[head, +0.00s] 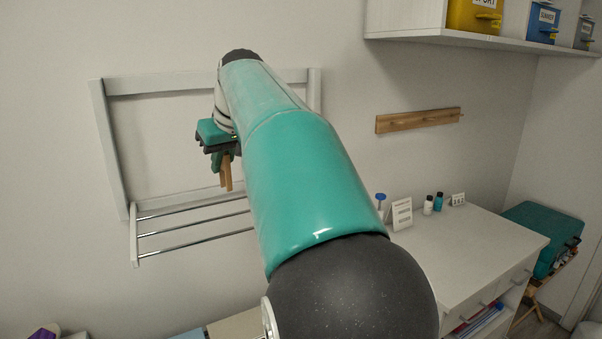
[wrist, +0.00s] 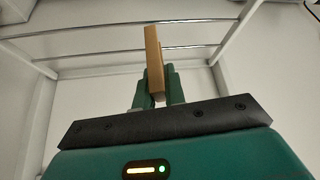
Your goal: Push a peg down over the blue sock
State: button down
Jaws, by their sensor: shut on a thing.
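My gripper (head: 218,163) is shut on a wooden peg (head: 227,178), in front of the wall rack. In the wrist view the tan peg (wrist: 153,62) stands out beyond the green fingers of my gripper (wrist: 157,88). The peg points down in the head view. The rack's metal rails (head: 190,231) lie below and behind the peg; they also show in the wrist view (wrist: 100,70). I cannot make out a blue sock in either view; my arm hides part of the rack.
The rack's white frame (head: 113,150) is fixed to the wall. A white cabinet (head: 470,240) with small bottles stands at right. A wooden hook rail (head: 418,120) and a shelf with bins (head: 470,36) are on the wall. A green case (head: 540,232) stands far right.

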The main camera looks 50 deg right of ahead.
jog(key=s+d+f, duration=0.1)
jog(key=s+d, duration=0.1)
jog(key=d, duration=0.3)
jog(key=s+d+f+m, duration=0.1)
jog(key=s+d+f, duration=0.1)
jog(key=d, duration=0.3)
jog(key=s+d+f+m+h, duration=0.1)
jog(key=s+d+f, duration=0.1)
jog(key=d, duration=0.3)
jog(key=shift+s+d+f, duration=0.2)
jog(key=shift+s+d, duration=0.15)
jog(key=shift+s, duration=0.15)
jog(key=shift+m, duration=0.3)
jog(key=shift+f, duration=0.2)
jog(key=shift+f, duration=3.55)
jog(key=c, duration=1.4)
grip_release()
jog(key=v, duration=1.3)
jog(key=shift+a+r, duration=0.15)
jog(key=shift+r, duration=0.35)
